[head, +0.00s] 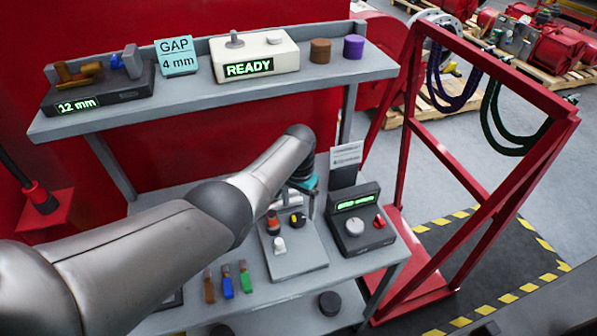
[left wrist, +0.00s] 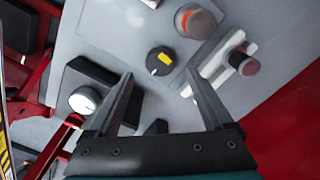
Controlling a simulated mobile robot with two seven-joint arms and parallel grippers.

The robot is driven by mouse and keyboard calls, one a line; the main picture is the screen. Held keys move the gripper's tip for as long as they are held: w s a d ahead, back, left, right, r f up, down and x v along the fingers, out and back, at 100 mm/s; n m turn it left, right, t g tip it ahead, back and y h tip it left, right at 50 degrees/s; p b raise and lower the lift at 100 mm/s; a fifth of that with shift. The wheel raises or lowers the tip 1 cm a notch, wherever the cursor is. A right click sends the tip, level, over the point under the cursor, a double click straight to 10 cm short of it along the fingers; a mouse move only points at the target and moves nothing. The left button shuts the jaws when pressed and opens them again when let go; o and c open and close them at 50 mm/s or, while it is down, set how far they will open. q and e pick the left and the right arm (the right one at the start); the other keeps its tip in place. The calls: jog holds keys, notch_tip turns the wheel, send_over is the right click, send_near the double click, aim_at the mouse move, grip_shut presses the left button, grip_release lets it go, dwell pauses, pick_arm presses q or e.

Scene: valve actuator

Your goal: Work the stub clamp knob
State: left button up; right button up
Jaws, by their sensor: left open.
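A black knob with a yellow mark (head: 297,219) stands on the grey panel (head: 306,262) on the lower shelf; no label shows which knob is the stub clamp's. In the left wrist view this knob (left wrist: 160,60) lies just beyond my left gripper (left wrist: 159,76), roughly between its two spread fingertips. The gripper is open and empty. In the head view my arm mostly hides the gripper (head: 312,200), above the panel's back. A pale clamp-like fixture with a short cylinder (left wrist: 236,62) lies to the right of the knob in the wrist view. My right gripper is out of view.
An orange-red knob (head: 273,224) and a white knob (head: 280,246) crowd the panel. A dark control box (head: 366,240) stands at its right, with a sign behind. Coloured-handled tools (head: 228,284) lie at left. The upper shelf (head: 200,100) overhangs behind; a red frame (head: 440,150) stands right.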

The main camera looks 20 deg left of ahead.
aim_at(298, 217)
pick_arm(q)
notch_tip(298, 217, up, 11)
jog(key=p, duration=0.3)
dwell(0.5)
